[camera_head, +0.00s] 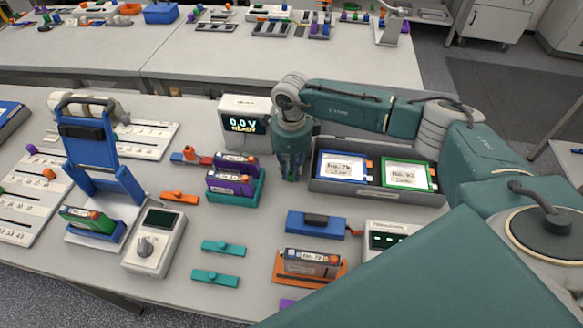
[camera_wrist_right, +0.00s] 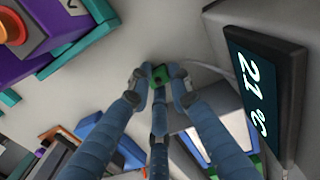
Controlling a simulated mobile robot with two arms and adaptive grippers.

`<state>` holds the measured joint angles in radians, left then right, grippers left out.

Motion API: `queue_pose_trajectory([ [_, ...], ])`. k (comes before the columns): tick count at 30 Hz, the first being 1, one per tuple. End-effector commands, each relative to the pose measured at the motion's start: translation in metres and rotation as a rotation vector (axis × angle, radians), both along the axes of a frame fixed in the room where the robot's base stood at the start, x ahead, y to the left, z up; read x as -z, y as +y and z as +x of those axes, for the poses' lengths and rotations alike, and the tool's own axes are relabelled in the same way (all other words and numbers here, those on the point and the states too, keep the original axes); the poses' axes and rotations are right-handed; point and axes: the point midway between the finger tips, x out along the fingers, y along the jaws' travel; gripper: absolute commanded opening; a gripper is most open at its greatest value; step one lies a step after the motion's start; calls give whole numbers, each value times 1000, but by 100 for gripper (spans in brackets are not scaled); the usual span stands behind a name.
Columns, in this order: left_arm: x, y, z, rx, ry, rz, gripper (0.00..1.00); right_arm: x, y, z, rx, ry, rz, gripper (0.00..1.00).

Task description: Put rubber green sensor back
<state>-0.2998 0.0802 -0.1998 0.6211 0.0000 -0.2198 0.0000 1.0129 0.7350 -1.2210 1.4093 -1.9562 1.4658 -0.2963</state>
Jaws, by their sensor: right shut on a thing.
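My right gripper (camera_head: 291,176) points down at the table beside a white meter box (camera_head: 243,137) with a lit display. In the right wrist view, the fingers of the right gripper (camera_wrist_right: 160,80) are shut on a small green piece (camera_wrist_right: 159,74), which looks like the rubber green sensor. The fingers hide most of it, and I cannot make it out in the head view. A dark display (camera_wrist_right: 264,90) reading 21 °C stands close on the right in the wrist view. My left gripper is not in view.
A grey tray (camera_head: 318,186) with blue and green framed packs lies right of the gripper. A teal holder (camera_head: 215,197) with purple batteries is on its left. A blue stand (camera_head: 103,178), a handheld meter (camera_head: 155,240) and an orange holder (camera_head: 281,265) stand further off.

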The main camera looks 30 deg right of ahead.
Motion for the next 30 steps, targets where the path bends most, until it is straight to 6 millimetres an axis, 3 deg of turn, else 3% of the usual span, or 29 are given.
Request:
queue_pose_trajectory([
  [8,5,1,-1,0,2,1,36,5,0,0,0,0,0,0],
  [9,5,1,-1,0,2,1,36,4,0,0,0,0,0,23],
  [12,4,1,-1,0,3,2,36,3,0,0,0,0,0,37],
  [24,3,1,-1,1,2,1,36,-5,0,1,1,-2,0,37],
  [30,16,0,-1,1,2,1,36,-42,-1,2,1,-6,0,37],
])
